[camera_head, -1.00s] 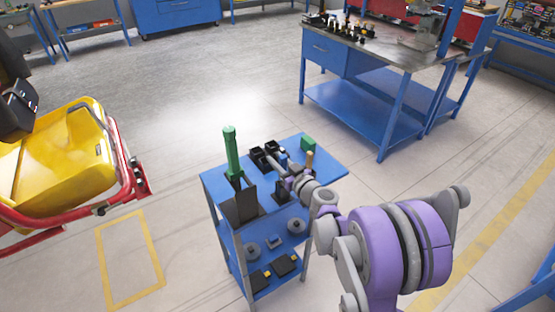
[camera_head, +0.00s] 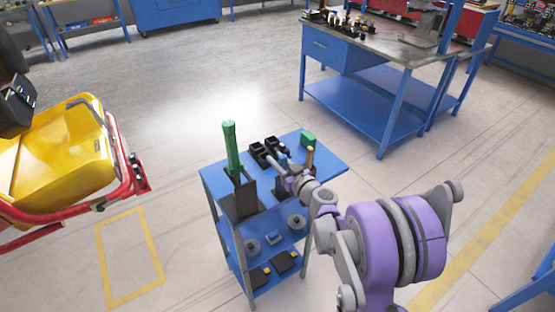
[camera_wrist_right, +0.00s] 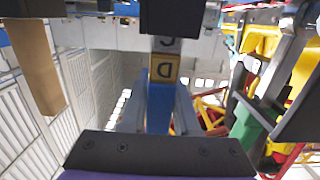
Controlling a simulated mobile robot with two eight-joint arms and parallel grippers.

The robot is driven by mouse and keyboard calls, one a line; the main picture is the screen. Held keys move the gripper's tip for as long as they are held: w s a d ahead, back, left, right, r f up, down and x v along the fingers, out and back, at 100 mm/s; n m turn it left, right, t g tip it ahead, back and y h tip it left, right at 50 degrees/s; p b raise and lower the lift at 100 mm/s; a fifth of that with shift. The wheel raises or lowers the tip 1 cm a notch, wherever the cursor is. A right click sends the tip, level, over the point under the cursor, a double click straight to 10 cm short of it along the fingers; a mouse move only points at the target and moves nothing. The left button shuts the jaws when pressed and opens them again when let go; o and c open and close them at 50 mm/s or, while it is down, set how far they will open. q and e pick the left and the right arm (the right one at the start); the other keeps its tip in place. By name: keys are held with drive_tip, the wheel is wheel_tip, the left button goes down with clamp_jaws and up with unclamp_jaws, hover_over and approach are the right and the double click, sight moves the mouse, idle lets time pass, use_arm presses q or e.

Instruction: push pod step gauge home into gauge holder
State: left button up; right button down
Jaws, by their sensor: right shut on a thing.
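The step gauge (camera_wrist_right: 164,69) shows in the right wrist view as a bar with a blue lower part and lettered steps, "D" on tan and "C" on grey. My right gripper (camera_wrist_right: 160,108) is shut on its blue part. The gauge's far end meets or passes behind a black block (camera_wrist_right: 172,17), which looks like the gauge holder; how deep it sits I cannot tell. In the head view my right gripper (camera_head: 286,172) is over the cart's top, small and partly hidden by its own wrist. My left gripper is not in view.
The blue cart (camera_head: 325,171) carries a green-handled tool (camera_head: 231,145) in a black stand, black boxes (camera_head: 262,151), a green block (camera_head: 308,138) and a tan upright handle (camera_head: 310,156). Lower shelves hold small parts. A workbench (camera_head: 375,55) stands behind; open floor lies between.

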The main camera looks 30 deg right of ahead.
drive_tip(key=shift+f+b, duration=0.35)
drive_tip(key=shift+f, duration=0.4)
unclamp_jaws()
idle(0.4)
drive_tip(key=s, duration=0.7)
drive_tip(key=shift+d+r, duration=0.25)
drive_tip(key=shift+d, duration=0.05)
idle(0.4)
drive_tip(key=shift+f, duration=0.1)
idle(0.6)
